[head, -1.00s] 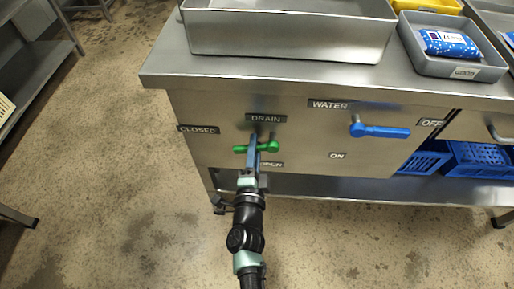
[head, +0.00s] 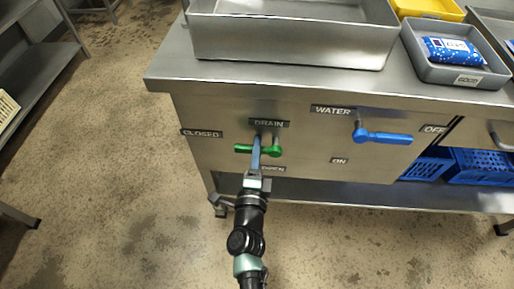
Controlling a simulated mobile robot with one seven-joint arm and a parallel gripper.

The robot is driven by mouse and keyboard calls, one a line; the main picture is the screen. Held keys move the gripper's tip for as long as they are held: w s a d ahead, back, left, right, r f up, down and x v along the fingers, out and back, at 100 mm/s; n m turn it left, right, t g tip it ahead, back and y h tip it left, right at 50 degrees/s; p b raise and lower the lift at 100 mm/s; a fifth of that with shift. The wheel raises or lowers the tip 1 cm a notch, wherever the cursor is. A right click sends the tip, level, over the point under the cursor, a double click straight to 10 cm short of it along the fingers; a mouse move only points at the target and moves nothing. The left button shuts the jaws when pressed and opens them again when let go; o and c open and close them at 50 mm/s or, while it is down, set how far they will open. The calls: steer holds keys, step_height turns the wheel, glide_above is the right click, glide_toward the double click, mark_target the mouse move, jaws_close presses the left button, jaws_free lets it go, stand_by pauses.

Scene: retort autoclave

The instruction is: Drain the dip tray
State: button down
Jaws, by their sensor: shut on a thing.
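The dip tray (head: 290,47) is a deep steel basin on top of the steel bench. Its inside shows only in part at the top edge. Below it, on the bench front, is the green drain lever (head: 243,149) under the DRAIN label (head: 268,123). The lever lies about level, its free end pointing left towards the CLOSED label (head: 201,133). The OPEN label (head: 273,169) is below it, partly hidden by my gripper. My gripper (head: 256,146) is shut on the middle of the green lever, covering part of it.
A blue water lever (head: 385,137) points right towards the OFF label (head: 433,129); the ON label (head: 339,161) is below. A grey tray (head: 460,75) with a blue packet (head: 452,50) stands right on the bench. Blue crates (head: 480,165) sit underneath. The floor before the bench is clear.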

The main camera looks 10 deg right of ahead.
steer(key=c, duration=0.6)
jaws_free()
steer(key=shift+c, duration=0.2)
steer(key=shift+s, duration=0.1)
steer(key=p+v, duration=0.1)
steer(key=v, duration=1.1)
steer(key=shift+s, duration=0.35)
steer(key=shift+a+r, duration=0.15)
steer(key=w+a+r+n+t+y, duration=0.2)
steer(key=w+r+n, duration=0.2)
steer(key=r, duration=0.7)
steer(key=w+a+r+n+t+y, duration=0.25)
steer(key=r+n, duration=0.25)
steer(key=r, duration=0.7)
steer(key=w+a+r+n+t+y, duration=0.15)
steer(key=w+r+n, duration=0.25)
steer(key=r, duration=0.7)
steer(key=s+d+r+n+t+h, duration=0.15)
steer(key=s+r+n, duration=0.35)
steer(key=r, duration=0.9)
steer(key=s+d+r+n+t+y, duration=0.1)
steer(key=s+r+n+t, duration=0.2)
steer(key=s+r, duration=0.7)
steer(key=w+r+p, duration=0.3)
steer(key=r+p, duration=2.4)
steer(key=r, duration=0.2)
steer(key=shift+a, duration=0.3)
